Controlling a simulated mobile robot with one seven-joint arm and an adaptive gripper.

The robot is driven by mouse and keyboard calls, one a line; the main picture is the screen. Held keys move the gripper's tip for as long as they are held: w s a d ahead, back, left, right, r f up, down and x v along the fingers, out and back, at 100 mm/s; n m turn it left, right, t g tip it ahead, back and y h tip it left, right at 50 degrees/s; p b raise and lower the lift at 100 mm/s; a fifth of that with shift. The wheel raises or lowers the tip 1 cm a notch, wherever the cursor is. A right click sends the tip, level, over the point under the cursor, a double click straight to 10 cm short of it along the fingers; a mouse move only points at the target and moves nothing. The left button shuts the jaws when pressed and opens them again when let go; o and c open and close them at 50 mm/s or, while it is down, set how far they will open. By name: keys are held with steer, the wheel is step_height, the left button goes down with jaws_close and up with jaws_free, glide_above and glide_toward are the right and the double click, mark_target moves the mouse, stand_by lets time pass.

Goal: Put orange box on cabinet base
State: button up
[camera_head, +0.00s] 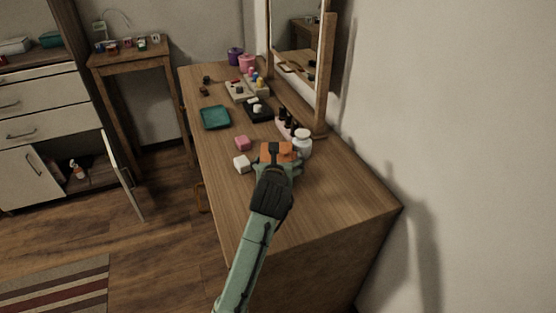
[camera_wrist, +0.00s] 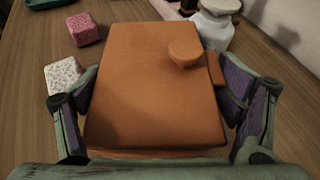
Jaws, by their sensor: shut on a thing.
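The orange box (camera_wrist: 150,95) fills the middle of the wrist view, with a round orange knob-like piece on its upper face. My gripper (camera_wrist: 158,88) is shut on the orange box, one finger at each side. In the head view the box (camera_head: 266,151) shows partly behind my gripper (camera_head: 278,163), over the near part of the wooden dressing table. I cannot tell whether it touches the tabletop. The cabinet base (camera_head: 98,183) is low at the left, behind an open door, with a small bottle (camera_head: 78,169) standing inside.
A white jar (camera_head: 303,144) stands close to the right of the box. A pink block (camera_head: 243,143) and a white block (camera_head: 242,163) lie to its left. A teal tray (camera_head: 215,117) and a mirror (camera_head: 301,50) are farther back. The open cabinet door (camera_head: 121,175) juts toward the floor.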

steer(key=shift+f+b, duration=0.2)
steer(key=shift+b, duration=0.1)
steer(key=o, duration=1.3)
steer(key=shift+r, duration=0.1)
